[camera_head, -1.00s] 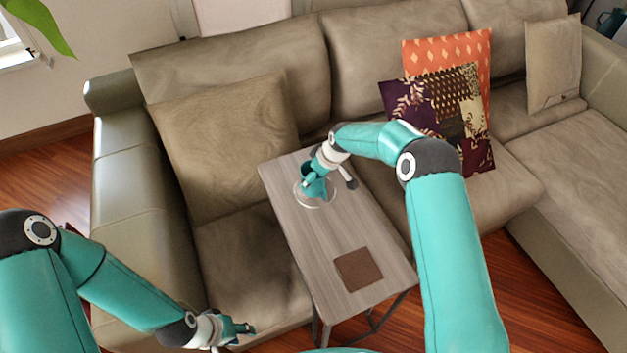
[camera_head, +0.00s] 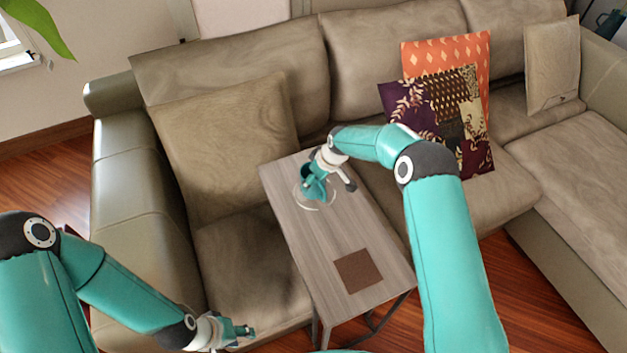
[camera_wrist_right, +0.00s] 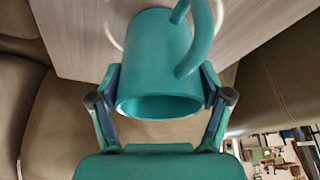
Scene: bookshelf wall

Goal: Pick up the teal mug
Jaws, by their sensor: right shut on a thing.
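The teal mug (camera_wrist_right: 150,62) fills the middle of the right wrist view, its open mouth toward the camera and its handle at the upper right. My right gripper (camera_wrist_right: 160,88) is shut on it, with one finger on each side of the body. In the head view the mug (camera_head: 314,188) shows small at the far end of the narrow table, partly hidden by the right gripper (camera_head: 318,178). It is over a pale ring or saucer (camera_head: 328,204); whether it touches I cannot tell. My left gripper (camera_head: 240,331) is empty at the lower left, low beside the sofa; its finger gap is too small to judge.
The narrow grey wood table (camera_head: 325,240) bears a brown square mat (camera_head: 358,271) at its near end; its middle is clear. A beige sofa (camera_head: 230,55) surrounds it, with a beige cushion (camera_head: 225,140) at left and patterned cushions (camera_head: 440,110) at right.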

